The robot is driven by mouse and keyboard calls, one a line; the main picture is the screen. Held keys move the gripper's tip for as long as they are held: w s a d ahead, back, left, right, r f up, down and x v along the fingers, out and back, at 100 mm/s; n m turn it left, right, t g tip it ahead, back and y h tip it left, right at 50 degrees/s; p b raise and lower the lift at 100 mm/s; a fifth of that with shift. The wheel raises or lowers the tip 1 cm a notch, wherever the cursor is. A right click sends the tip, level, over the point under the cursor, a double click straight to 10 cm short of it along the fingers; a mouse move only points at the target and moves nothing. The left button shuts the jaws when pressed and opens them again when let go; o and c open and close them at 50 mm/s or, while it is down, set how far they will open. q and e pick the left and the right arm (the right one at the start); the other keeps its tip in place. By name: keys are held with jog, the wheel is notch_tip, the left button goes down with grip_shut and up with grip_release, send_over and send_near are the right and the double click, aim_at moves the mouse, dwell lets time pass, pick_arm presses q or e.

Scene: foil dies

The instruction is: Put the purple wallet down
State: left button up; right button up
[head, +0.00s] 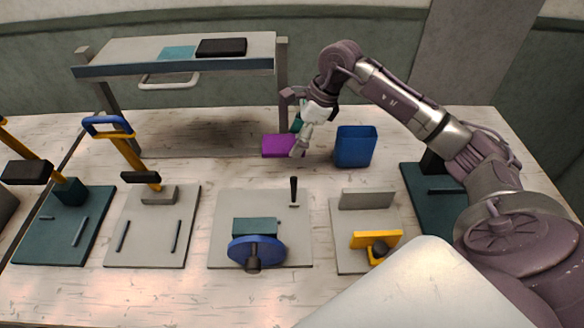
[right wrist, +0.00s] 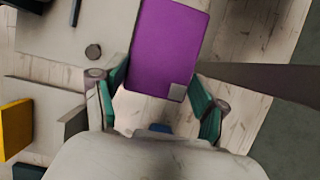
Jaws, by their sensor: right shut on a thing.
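The purple wallet (head: 277,146) is a flat purple rectangle with a small grey square at one corner. In the head view it is just in front of the shelf's right post. My right gripper (head: 303,125) is at the wallet's right end. In the right wrist view, the green-padded fingers of the right gripper (right wrist: 160,98) are on both sides of the near end of the wallet (right wrist: 170,45), shut on it. I cannot tell whether the wallet touches the bench. My left gripper is not in view.
A raised shelf (head: 110,55) stands behind, with a teal pad (head: 178,53) and a black wallet-like item (head: 221,47) on it. A blue bin (head: 355,147) stands right of the wallet. Several fixtures on plates, one with a blue wheel (head: 257,252), line the front.

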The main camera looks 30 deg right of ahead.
jog(key=shift+f, duration=0.55)
jog(key=p, duration=0.2)
send_over(297, 176)
notch_tip(297, 176, down, 5)
jog(key=shift+s+a+r, duration=0.1)
jog(key=shift+s+a, duration=0.05)
jog(key=shift+f, duration=0.35)
notch_tip(297, 176, down, 4)
jog(key=shift+r+p, duration=0.2)
jog(key=shift+p, duration=0.1)
jog(key=shift+f, duration=0.1)
jog(key=o, duration=1.2)
jog(key=shift+c, duration=0.2)
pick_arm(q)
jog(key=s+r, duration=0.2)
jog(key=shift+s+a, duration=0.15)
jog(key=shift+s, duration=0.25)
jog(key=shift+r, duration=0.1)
